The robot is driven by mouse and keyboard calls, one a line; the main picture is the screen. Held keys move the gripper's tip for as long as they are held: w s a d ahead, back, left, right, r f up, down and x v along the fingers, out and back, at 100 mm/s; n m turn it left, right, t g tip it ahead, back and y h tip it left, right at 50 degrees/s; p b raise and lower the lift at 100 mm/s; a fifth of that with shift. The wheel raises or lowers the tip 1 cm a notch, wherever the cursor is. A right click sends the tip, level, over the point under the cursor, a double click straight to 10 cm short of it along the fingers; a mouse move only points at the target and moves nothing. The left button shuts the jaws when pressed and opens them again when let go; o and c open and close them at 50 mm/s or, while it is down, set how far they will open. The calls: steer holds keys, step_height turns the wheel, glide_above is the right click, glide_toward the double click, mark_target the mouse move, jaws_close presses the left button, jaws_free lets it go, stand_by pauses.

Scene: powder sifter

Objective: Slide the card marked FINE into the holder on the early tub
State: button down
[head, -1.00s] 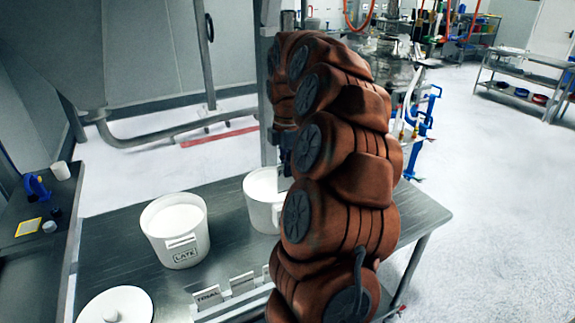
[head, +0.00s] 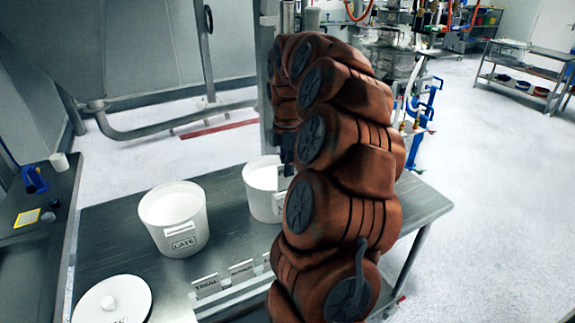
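A white tub marked LATE (head: 173,222) stands on the steel table, with a small empty-looking holder on its front above the label. A second white tub (head: 261,200) stands to its right; my arm hides its right side and any label. My gripper (head: 286,168) is mostly hidden behind my arm. Its dark end shows at the right rim of the second tub, and whether it holds a card is unclear. A rack at the table's front holds a card reading TRIAL (head: 205,284) and other pale cards (head: 241,270). No card reading FINE can be made out.
A white lid (head: 112,302) with a knob lies at the front left of the table (head: 120,226). A dark side bench (head: 30,245) at left carries a blue item, a white cup and a yellow-edged square. The table is clear between the tubs and the lid.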

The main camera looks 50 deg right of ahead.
mark_target(288, 182)
steer(key=shift+f+b, duration=0.7)
steer(key=shift+f, duration=1)
steer(key=shift+f+b, duration=0.4)
steer(key=shift+f, duration=0.45)
steer(key=c, duration=1.2)
jaws_free()
steer(key=shift+c, duration=0.2)
step_height(288, 182, up, 11)
steer(key=shift+r, duration=0.45)
steer(key=shift+w+a, duration=0.1)
